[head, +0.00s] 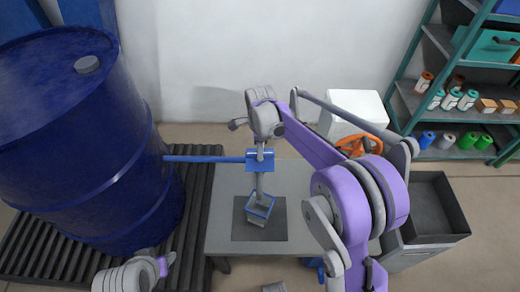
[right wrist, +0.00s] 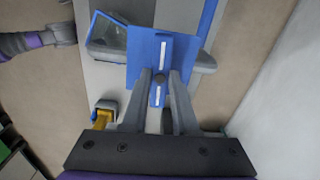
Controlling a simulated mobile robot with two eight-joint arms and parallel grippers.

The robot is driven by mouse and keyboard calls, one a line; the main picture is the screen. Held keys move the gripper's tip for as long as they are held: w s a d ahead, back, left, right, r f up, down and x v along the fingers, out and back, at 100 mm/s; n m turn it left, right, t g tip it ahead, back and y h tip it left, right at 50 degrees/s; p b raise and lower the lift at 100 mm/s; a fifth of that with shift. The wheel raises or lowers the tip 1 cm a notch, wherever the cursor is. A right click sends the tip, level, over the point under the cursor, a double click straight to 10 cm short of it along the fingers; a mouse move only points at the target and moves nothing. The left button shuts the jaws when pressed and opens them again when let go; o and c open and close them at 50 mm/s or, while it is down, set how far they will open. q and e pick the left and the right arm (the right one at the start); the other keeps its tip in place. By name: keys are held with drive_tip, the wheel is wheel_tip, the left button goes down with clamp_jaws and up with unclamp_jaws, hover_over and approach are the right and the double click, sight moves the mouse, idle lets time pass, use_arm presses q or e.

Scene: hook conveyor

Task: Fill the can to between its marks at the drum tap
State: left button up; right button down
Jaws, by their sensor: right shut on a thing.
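The blue drum (head: 75,130) stands at the left, with a blue pipe (head: 205,159) running from it to the blue tap (head: 262,160) over the table. My right gripper (head: 261,148) is at the tap. In the right wrist view its fingers (right wrist: 162,95) are shut on a small blue part of the tap, below a blue plate (right wrist: 165,55) with a white strip. The grey can (head: 257,213) with a blue rim stands under the tap; the plate partly covers it in the wrist view (right wrist: 103,38). Its marks and level are not readable. My left gripper (head: 165,263) is low left, its fingers unclear.
The can stands on a dark mat (head: 240,232) on the grey table (head: 218,225). A slatted dark platform (head: 35,245) lies under the drum. A shelf (head: 455,55) with jars and a dark open bin (head: 435,205) stand right. An orange wheel (head: 377,146) shows behind my right arm.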

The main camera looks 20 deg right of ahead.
drive_tip(key=n, duration=0.4)
drive_tip(key=shift+n, duration=2.1)
drive_tip(key=c, duration=0.7)
unclamp_jaws()
wheel_tip(320, 180, up, 11)
drive_tip(key=shift+f+p, duration=0.1)
drive_tip(key=shift+p, duration=0.4)
